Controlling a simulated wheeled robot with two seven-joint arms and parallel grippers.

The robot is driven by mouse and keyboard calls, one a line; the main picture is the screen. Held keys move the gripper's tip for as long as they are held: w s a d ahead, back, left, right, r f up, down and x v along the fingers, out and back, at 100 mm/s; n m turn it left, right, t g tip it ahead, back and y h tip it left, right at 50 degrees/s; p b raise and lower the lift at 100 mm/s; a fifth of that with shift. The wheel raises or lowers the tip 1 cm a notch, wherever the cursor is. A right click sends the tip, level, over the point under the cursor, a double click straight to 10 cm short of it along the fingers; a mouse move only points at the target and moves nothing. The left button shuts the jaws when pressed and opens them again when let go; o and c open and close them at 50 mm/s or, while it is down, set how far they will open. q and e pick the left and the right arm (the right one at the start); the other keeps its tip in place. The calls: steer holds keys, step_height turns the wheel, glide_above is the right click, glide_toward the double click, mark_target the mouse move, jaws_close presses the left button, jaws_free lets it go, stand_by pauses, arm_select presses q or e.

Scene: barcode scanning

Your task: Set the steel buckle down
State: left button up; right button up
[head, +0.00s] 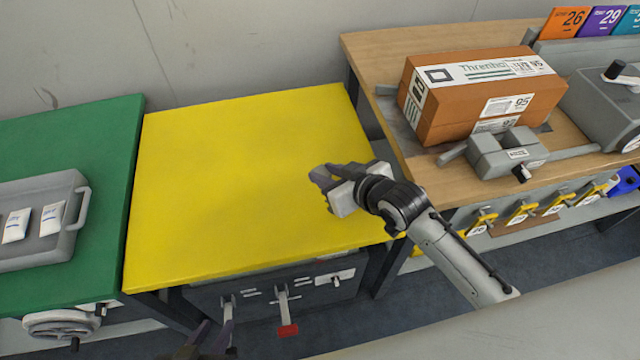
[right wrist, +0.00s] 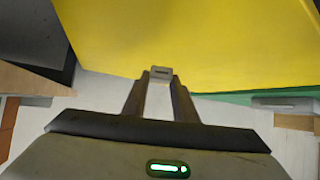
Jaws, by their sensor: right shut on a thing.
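My right gripper (head: 325,178) is over the right part of the yellow table (head: 230,190). In the right wrist view, the fingers (right wrist: 160,82) are shut on a small grey steel buckle (right wrist: 161,71) at their tips. The yellow surface lies beyond it; I cannot tell the gap between them. In the head view the buckle is hard to make out against the grey fingers. Dark parts at the bottom edge seem to be my left gripper (head: 205,342); its jaws are not clear.
The yellow tabletop is otherwise bare. A wooden bench (head: 390,45) at right carries a brown box (head: 450,110) and a grey clamp-like device (head: 500,155). A cabinet with handles shows below the yellow table.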

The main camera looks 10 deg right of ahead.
steer(key=shift+f+b, duration=0.35)
steer(key=shift+f, duration=2.1)
steer(key=shift+f, duration=0.1)
steer(key=o, duration=1.1)
steer(key=shift+c, duration=0.2)
steer(key=shift+r, duration=0.2)
steer(key=p+v, duration=0.1)
steer(key=v, duration=1.1)
steer(key=shift+p, duration=0.35)
